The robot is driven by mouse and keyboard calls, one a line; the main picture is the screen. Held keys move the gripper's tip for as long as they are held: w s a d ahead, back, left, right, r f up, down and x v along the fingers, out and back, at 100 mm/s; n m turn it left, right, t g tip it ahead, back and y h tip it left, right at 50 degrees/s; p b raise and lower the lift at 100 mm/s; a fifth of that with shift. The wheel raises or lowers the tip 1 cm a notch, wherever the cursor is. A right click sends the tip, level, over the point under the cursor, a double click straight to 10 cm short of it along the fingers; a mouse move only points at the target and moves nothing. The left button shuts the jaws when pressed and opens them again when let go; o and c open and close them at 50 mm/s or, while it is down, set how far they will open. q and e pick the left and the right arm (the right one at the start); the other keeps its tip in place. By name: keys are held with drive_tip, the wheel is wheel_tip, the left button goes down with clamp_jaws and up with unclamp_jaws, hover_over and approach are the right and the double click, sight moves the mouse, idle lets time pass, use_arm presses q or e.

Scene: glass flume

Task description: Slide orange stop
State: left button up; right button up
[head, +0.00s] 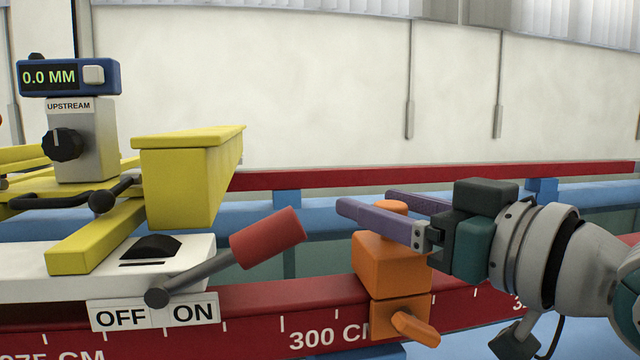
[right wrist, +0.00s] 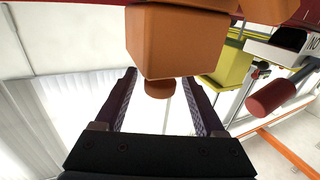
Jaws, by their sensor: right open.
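The orange stop (head: 391,266) sits on the dark red rail (head: 270,300), over the marks just right of "300 CM". It has a round knob on top and an orange lever (head: 415,328) low on its front. My right gripper (head: 368,201) comes in from the right at the height of the knob. Its purple fingers are open, one on the near side and one on the far side of the knob. In the right wrist view the knob (right wrist: 160,88) shows between the two spread fingers, with gaps on both sides. My left gripper is not in view.
A lever with a red grip (head: 268,238) stands left of the stop, above an OFF/ON plate (head: 155,312). A yellow carriage (head: 185,180) and a gauge reading 0.0 MM (head: 70,77) are further left. A second red rail (head: 300,177) runs behind.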

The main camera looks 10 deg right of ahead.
drive_tip(key=shift+x, duration=1.2)
drive_tip(key=shift+c, duration=0.4)
clamp_jaws()
